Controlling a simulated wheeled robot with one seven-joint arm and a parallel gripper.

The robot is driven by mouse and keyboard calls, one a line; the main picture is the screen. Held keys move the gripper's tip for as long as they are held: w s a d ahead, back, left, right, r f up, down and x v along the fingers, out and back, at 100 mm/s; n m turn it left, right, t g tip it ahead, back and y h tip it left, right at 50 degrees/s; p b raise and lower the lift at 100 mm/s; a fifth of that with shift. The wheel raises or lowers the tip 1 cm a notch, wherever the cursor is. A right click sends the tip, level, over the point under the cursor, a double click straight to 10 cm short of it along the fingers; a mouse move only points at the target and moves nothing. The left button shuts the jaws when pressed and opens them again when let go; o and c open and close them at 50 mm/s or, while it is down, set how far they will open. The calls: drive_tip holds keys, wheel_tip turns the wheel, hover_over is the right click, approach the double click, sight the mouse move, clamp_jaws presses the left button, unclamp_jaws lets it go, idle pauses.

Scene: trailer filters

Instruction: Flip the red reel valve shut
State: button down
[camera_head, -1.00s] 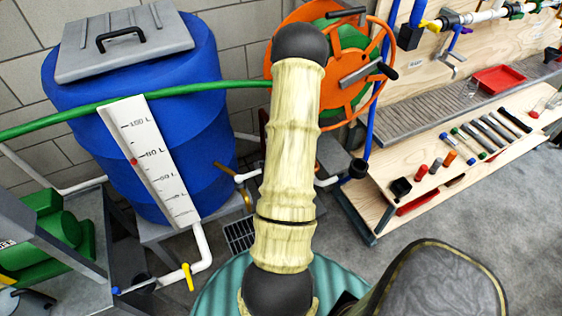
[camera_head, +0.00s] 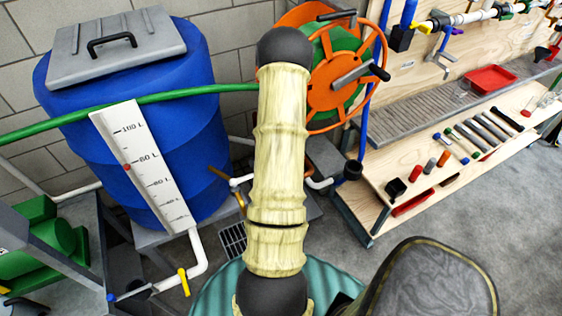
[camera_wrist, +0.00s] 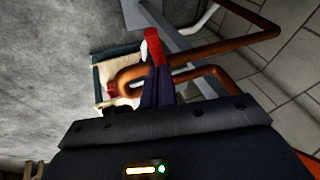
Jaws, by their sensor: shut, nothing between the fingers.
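A red piece (camera_wrist: 155,46), which looks like a lever handle, shows near the top middle of the wrist view beside a small white part. I cannot tell for sure that it is the reel valve. My gripper (camera_wrist: 157,88) shows as dark fingers just below the red piece; they are shut and empty. I cannot tell whether they touch it. In the head view the orange hose reel (camera_head: 335,82) with green hose stands behind my arm. My arm hides part of the reel and the pipework below it, and my gripper is hidden there.
A copper-coloured pipe (camera_wrist: 235,48) bends close to the fingers. In the head view a blue tank (camera_head: 150,110) stands left, with white pipe (camera_head: 197,255) and a yellow valve (camera_head: 184,281) below. A wooden bench (camera_head: 400,165) with tools stands right. Grey floor is open at right.

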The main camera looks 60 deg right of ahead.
drive_tip(key=shift+r, duration=0.1)
drive_tip(key=p+v, duration=0.5)
drive_tip(key=v, duration=0.4)
drive_tip(key=shift+s+r, duration=0.35)
drive_tip(key=shift+s, duration=0.1)
drive_tip(key=shift+w, duration=0.1)
